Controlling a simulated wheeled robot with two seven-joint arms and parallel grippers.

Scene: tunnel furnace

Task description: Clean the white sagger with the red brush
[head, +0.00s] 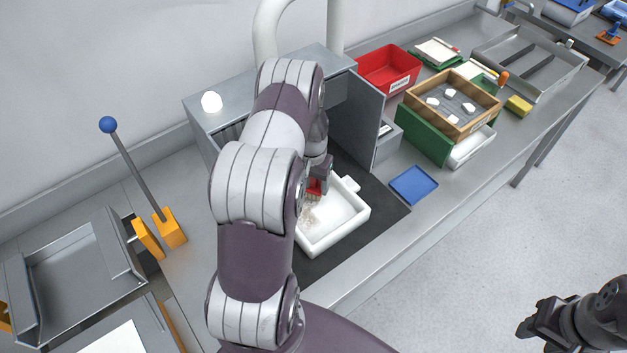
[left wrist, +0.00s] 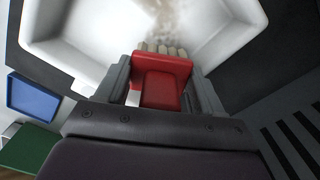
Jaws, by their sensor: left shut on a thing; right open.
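The white sagger (head: 343,232) is an open square tray on the dark mat in front of the grey cabinet. A brownish residue patch (head: 308,216) lies on its floor, and the patch also shows in the left wrist view (left wrist: 172,14). My left gripper (head: 318,178) is shut on the red brush (left wrist: 163,80), whose pale bristles point into the sagger. In the head view the brush (head: 314,187) is partly hidden by my left arm. Whether the bristles touch the sagger floor I cannot tell. My right gripper (head: 527,328) is open and empty at the lower right, over the floor.
A blue tray (head: 414,185) lies right of the mat. An orange-based lever with a blue knob (head: 108,125) stands at the left.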

